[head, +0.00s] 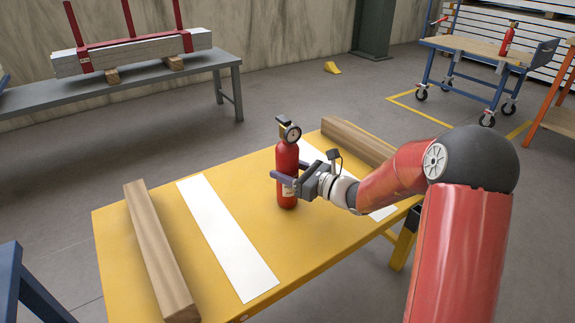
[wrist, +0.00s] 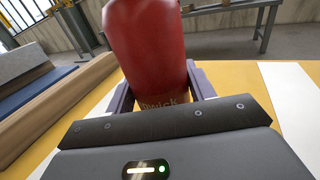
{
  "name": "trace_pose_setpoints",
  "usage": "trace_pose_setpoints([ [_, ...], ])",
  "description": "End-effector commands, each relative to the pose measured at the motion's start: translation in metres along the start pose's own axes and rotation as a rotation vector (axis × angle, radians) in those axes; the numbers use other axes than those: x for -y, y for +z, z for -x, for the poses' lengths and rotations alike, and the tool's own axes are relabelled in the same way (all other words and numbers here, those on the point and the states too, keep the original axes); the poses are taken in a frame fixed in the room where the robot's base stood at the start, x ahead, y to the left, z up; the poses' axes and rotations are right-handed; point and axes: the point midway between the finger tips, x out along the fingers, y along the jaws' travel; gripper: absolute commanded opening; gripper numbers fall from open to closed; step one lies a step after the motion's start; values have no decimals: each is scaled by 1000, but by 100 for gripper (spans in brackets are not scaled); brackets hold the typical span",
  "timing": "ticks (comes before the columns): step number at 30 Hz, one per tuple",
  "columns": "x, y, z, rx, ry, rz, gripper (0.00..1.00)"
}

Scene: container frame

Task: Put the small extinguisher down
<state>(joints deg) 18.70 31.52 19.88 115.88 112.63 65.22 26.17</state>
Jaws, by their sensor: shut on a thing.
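The small red extinguisher (head: 287,163), with a black top and a round gauge, is upright at the yellow table (head: 240,187), between two white strips. My gripper (head: 284,184) is shut around its lower body from the right. In the wrist view the extinguisher (wrist: 148,45) fills the space between the fingers of my gripper (wrist: 160,90), and part of its label shows. Its base appears at or just above the tabletop; I cannot tell whether it touches.
Wooden beams lie along the table's left (head: 158,250) and far right (head: 357,140) sides. White strips (head: 225,235) lie beside the extinguisher. A grey bench (head: 130,88) stands behind. A blue cart (head: 480,48) at the back right carries another red extinguisher (head: 508,38).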

Motion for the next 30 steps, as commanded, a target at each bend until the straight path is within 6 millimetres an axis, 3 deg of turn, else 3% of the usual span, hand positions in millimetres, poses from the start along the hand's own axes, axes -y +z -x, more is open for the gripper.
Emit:
trace_pose_setpoints([
  [8, 0, -1, -1, 5, 1, 3, 0],
  [9, 0, -2, 0, 0, 0, 0, 59],
  [13, 0, -2, 0, -1, 0, 0, 76],
  [23, 0, 2, 0, 0, 0, 0, 76],
  [30, 2, 0, 38, -3, -5, 0, 76],
])
